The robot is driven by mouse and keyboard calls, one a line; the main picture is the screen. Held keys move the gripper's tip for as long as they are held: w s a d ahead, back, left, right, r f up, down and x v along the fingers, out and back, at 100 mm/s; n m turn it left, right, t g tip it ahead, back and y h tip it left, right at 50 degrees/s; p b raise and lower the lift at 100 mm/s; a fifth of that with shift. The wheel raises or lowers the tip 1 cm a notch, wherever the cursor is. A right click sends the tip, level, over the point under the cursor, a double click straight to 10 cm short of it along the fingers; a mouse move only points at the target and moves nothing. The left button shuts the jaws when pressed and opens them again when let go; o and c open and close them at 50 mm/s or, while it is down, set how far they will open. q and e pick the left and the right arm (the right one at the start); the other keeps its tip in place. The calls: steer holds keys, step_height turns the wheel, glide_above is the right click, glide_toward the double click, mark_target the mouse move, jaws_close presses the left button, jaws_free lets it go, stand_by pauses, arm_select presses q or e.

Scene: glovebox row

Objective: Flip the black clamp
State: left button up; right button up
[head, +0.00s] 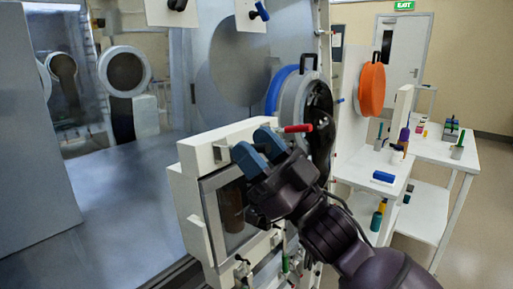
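My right gripper (255,147), with two blue fingers, reaches in from the lower right to the top front of a white box with a window (233,212). Its fingers are apart, with a gap between them and nothing clearly held. A small black clamp (221,152) shows on the box's top edge, just left of the fingers. Another black clamp (242,263) is at the box's lower edge, below the gripper. A red-handled clamp (297,128) sticks out just right of the fingers. My gripper hides part of the box front. My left gripper is not in view.
A round port with a blue ring (281,90) stands open behind my wrist. An orange round cover (371,90) is further right. White tables (447,150) with small coloured items stand at the right. A green-handled clamp (285,264) is low beside my arm.

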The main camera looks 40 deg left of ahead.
steer(key=b+v, duration=0.1)
steer(key=v, duration=1)
steer(key=shift+a+r, duration=0.1)
stand_by(0.8)
